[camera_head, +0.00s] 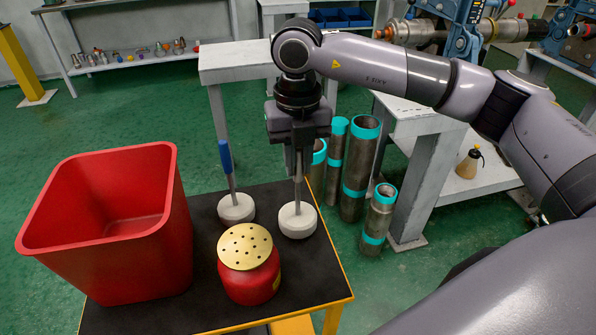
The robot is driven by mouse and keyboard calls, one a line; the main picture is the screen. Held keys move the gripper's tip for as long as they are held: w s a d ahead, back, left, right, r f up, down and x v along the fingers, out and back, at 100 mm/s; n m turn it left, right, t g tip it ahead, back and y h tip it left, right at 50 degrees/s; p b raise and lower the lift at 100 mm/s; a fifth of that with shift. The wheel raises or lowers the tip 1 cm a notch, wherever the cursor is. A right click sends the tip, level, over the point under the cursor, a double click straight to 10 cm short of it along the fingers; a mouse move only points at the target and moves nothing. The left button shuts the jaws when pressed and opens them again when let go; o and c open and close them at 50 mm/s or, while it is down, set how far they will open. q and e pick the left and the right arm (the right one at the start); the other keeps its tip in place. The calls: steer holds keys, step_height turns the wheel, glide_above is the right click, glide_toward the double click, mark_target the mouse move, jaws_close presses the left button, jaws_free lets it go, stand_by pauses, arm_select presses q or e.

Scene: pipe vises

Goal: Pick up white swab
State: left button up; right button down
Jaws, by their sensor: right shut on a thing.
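Two swabs with round white heads stand upright at the back right of the black-topped table (203,300). One swab (236,207) has a blue-topped handle and stands free on the left. My right gripper (298,158) points down from above and is shut on the handle of the other white swab (297,219). Its fingers and the gripper body hide the top of that handle. I cannot tell whether this swab's head touches the table or is just above it. My left gripper is not in view.
A large red bin (110,225) fills the table's left side. A red can (249,275) with a perforated yellowish lid stands in front of the swabs. Pipes with teal bands (357,170) stand on the floor behind the table. A grey workbench (235,62) is farther back.

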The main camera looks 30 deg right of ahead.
step_height(320, 180, up, 19)
steer(key=p, duration=0.3)
steer(key=shift+r, duration=0.15)
stand_by(0.4)
stand_by(1.1)
